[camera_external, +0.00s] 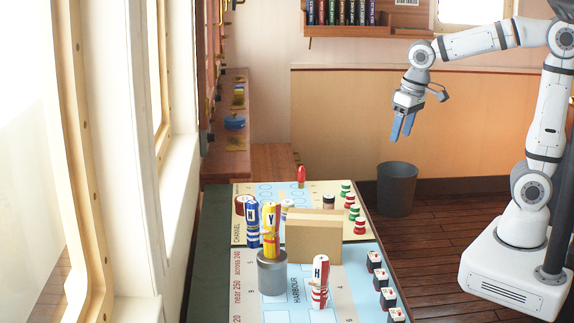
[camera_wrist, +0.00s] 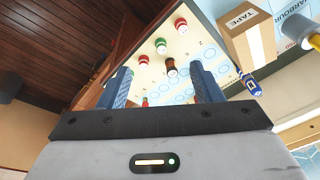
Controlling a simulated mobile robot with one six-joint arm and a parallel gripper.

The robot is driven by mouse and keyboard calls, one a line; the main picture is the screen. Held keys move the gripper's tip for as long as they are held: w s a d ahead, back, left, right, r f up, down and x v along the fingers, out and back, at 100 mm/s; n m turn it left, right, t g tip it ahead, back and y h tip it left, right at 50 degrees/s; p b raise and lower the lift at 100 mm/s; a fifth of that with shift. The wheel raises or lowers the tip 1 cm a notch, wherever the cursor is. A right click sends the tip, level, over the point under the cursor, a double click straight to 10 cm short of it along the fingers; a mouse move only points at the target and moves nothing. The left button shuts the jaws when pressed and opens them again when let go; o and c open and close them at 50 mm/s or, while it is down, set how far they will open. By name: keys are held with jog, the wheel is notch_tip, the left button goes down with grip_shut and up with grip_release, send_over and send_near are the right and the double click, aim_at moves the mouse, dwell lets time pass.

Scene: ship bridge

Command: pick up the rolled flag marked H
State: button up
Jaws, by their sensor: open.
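The rolled flag marked H (camera_external: 320,283) is red and white. It stands upright on the printed board in front of the cardboard box, in the external view. I cannot make it out in the wrist view. My gripper (camera_external: 402,137) is open and empty, high up beyond the board's right edge, well apart from the flag. Its two blue fingers (camera_wrist: 161,72) also show in the wrist view, with nothing between them but a distant part of the board.
The cardboard box (camera_external: 313,244) stands behind the H flag; its TAPE label shows in the wrist view (camera_wrist: 241,22). Small red and green pieces line the board's right side.

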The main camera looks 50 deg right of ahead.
jog(key=w+a, duration=0.3)
jog(key=a, duration=0.8)
jog(key=n+g+b, duration=0.1)
jog(key=g, duration=0.1)
send_over(321, 258)
jog(key=shift+h, duration=0.4)
jog(key=f, duration=0.9)
jog(key=shift+s+d+f, duration=0.1)
jog(key=shift+s+f, duration=0.15)
jog(key=shift+f, duration=0.4)
jog(key=f, duration=0.2)
jog(key=f+p, duration=0.1)
jog(key=f, duration=0.1)
jog(key=f+p, duration=0.1)
jog(key=f, duration=0.2)
jog(key=shift+w+f, duration=0.1)
jog(key=shift+w, duration=0.15)
grip_shut()
